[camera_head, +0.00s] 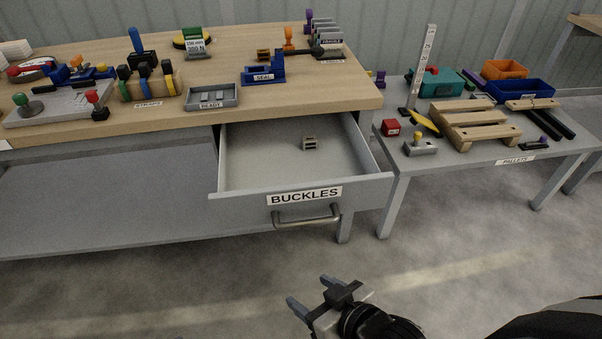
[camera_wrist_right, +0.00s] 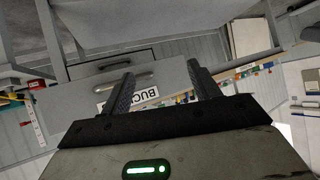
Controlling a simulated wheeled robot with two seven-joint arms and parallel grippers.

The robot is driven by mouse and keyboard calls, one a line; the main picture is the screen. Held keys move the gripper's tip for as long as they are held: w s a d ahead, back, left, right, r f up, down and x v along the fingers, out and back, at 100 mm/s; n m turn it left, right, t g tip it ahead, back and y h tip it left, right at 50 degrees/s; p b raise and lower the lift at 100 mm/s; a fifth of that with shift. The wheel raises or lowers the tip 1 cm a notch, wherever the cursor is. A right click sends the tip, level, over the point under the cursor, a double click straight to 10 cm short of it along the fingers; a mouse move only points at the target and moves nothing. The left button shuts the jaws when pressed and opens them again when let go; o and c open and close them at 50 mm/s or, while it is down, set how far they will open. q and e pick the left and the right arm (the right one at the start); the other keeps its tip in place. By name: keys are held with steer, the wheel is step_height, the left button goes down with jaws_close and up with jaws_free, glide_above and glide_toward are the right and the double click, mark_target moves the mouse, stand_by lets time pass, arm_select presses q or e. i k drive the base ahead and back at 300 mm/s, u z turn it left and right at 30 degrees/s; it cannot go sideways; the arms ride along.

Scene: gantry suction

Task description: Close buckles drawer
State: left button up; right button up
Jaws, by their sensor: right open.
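The grey buckles drawer (camera_head: 235,208) is pulled out from under the workbench, with its label and bar handle (camera_head: 307,216) on the front. One small buckle (camera_head: 310,143) lies inside it. My right gripper (camera_head: 308,292) is open and empty, in front of and below the drawer in the head view, apart from the handle. In the right wrist view the two fingers (camera_wrist_right: 162,85) stand apart, with the drawer front (camera_wrist_right: 80,101) and handle (camera_wrist_right: 126,82) seen beyond them. My left gripper is in neither view.
The wooden workbench (camera_head: 300,97) holds a ready tray (camera_head: 212,97), a blue seal tool (camera_head: 265,72) and strap items. A lower grey table (camera_head: 465,158) at right carries pallets (camera_head: 470,125) and bins. The floor before the drawer is clear.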

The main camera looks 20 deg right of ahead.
mark_target(265, 175)
steer(key=z, duration=1.8)
steer(key=k, duration=0.7)
steer(key=u, duration=0.75)
steer(key=i, duration=0.9)
